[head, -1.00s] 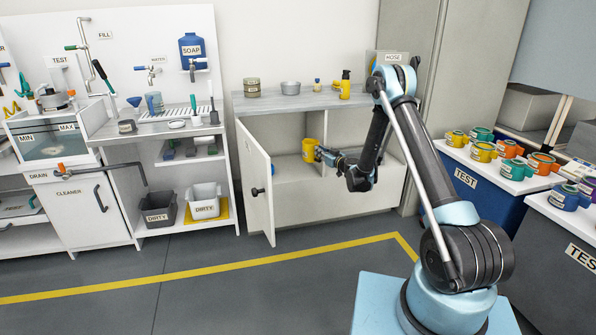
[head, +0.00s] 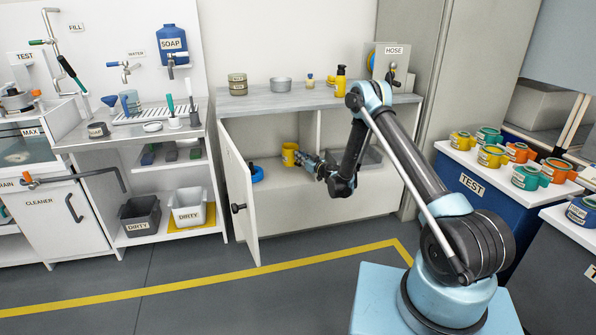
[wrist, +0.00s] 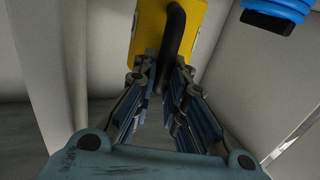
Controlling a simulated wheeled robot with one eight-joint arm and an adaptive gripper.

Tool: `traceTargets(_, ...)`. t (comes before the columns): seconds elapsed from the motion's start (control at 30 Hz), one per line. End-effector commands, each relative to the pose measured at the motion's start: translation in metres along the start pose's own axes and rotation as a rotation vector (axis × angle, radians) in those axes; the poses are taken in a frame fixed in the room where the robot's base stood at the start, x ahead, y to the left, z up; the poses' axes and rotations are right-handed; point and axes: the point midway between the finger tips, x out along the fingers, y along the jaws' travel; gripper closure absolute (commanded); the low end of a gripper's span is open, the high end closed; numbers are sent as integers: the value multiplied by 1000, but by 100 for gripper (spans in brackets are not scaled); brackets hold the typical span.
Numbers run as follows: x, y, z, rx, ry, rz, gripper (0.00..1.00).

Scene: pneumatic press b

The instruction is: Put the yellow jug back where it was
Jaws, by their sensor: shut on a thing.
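The yellow jug (head: 289,154) is inside the open cabinet under the grey counter, in its left part. My gripper (head: 303,157) reaches in from the right, beside the jug. In the wrist view, the yellow jug (wrist: 205,30) is at the top with its dark handle (wrist: 174,40) towards me. My gripper (wrist: 163,75) is shut on that handle. I cannot tell whether the jug's base touches the cabinet floor.
The open cabinet door (head: 238,190) stands at the left. An upright divider (head: 317,130) splits the cabinet.

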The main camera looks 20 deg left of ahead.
Motion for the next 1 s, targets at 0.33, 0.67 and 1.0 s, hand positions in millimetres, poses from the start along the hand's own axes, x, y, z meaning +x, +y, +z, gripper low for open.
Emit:
traceTargets(0.33, 3, -6, 25, 0, 0, -5, 100)
traceTargets(0.67, 4, -6, 60, 0, 0, -6, 100)
traceTargets(1.0, 4, -6, 63, 0, 0, -6, 100)
